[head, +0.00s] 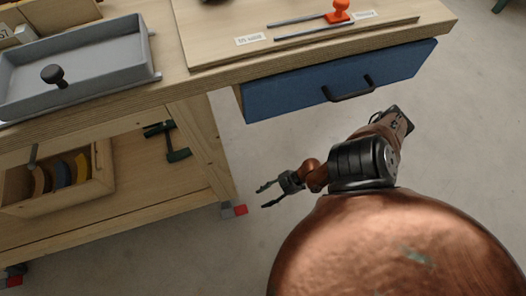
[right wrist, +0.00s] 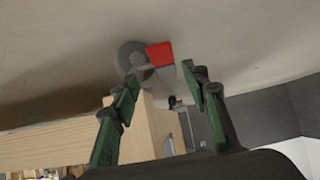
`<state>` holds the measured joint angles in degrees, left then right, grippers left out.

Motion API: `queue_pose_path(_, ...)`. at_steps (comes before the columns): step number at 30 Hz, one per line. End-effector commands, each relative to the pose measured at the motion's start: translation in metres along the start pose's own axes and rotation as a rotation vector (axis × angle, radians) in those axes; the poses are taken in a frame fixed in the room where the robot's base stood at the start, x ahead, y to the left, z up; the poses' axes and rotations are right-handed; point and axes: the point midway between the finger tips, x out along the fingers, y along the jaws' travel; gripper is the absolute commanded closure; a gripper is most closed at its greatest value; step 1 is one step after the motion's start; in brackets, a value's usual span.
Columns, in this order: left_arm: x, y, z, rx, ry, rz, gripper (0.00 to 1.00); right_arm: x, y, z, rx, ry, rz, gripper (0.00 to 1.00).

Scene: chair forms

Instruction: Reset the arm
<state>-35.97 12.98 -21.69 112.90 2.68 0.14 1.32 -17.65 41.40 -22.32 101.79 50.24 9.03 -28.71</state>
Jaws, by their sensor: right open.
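My right arm and its gripper (head: 268,194) show in the head view, in front of the wooden workbench and below its blue drawer (head: 340,82). The gripper points left, toward the bench leg. Its two dark fingers are apart with nothing between them. In the right wrist view, the open gripper (right wrist: 162,95) has a green-black finger on each side. Beyond the fingers are the bench leg (right wrist: 155,125) and a caster with a red part (right wrist: 159,54). My left gripper is not in view.
On the bench top are a grey tray (head: 130,35) with a black knob (head: 52,74) and an orange stamp-like piece (head: 340,10) on a board (head: 200,50). The lower shelf (head: 140,185) holds a wooden box (head: 65,198). Open grey floor (head: 470,130) lies to the right.

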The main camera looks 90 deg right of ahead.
Motion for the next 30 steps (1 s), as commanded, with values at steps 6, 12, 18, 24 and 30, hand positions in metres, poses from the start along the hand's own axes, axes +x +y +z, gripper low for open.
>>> queue_pose_path(6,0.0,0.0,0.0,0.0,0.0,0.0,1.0,0.0,0.0,0.0,0.0,0.0,0.0,0.58)
queue_pose_path(12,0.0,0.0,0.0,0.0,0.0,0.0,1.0,-0.001,-0.005,0.001,0.007,-0.001,-0.003,0.58)
queue_pose_path(18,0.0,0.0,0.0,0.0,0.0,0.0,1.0,-0.016,-0.075,0.004,0.093,-0.007,-0.026,0.58)
queue_pose_path(24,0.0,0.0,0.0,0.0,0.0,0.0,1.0,-0.037,-0.143,-0.01,0.19,-0.019,-0.008,0.58)
queue_pose_path(30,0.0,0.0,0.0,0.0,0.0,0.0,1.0,-0.053,-0.174,-0.028,0.26,-0.039,0.051,0.58)
